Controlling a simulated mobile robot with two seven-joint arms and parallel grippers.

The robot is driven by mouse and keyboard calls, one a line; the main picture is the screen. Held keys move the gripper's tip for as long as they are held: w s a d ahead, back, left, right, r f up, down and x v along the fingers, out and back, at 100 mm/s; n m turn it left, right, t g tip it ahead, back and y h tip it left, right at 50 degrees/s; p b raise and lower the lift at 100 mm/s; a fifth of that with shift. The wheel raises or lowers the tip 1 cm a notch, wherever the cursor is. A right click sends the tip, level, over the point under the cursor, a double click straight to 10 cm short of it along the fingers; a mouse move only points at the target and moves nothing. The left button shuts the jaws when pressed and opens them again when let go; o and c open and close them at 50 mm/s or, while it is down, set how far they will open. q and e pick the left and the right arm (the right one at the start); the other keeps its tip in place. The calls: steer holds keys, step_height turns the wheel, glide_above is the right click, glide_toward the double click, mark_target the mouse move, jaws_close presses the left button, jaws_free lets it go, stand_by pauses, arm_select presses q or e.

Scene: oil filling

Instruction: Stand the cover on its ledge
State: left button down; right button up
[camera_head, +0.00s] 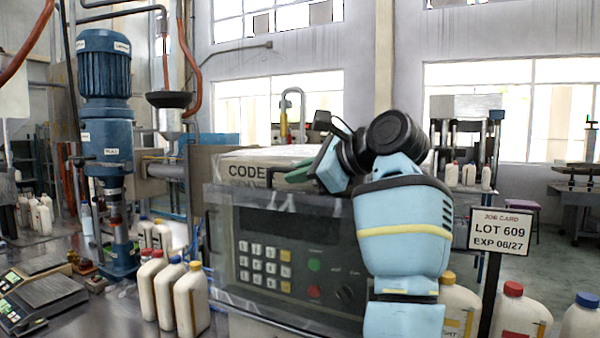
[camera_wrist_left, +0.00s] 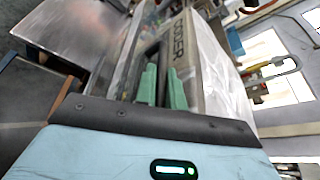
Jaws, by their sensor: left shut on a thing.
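The clear cover (camera_head: 225,215) is a see-through sheet in front of the coder's keypad panel, upright or slightly tilted. Its lower edge shows below the keypad. My left gripper (camera_head: 298,174) is at the top edge of the cover, partly hidden by my own wrist. In the left wrist view its green fingers (camera_wrist_left: 160,80) are close together on a dark strip, which seems to be the cover's top edge or grip. I cannot clearly pick out the ledge. My right gripper is not in view.
The coder box (camera_head: 262,158) stands behind the cover, with its keypad panel (camera_head: 265,262). A job card sign (camera_head: 501,232) and more bottles (camera_head: 520,312) stand on the right. A blue mixer (camera_head: 105,150) rises at left.

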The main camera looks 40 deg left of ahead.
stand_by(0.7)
arm_select(q)
steer(key=c, duration=1.5)
jaws_free()
steer(key=shift+o, duration=0.5)
steer(key=shift+f, duration=0.1)
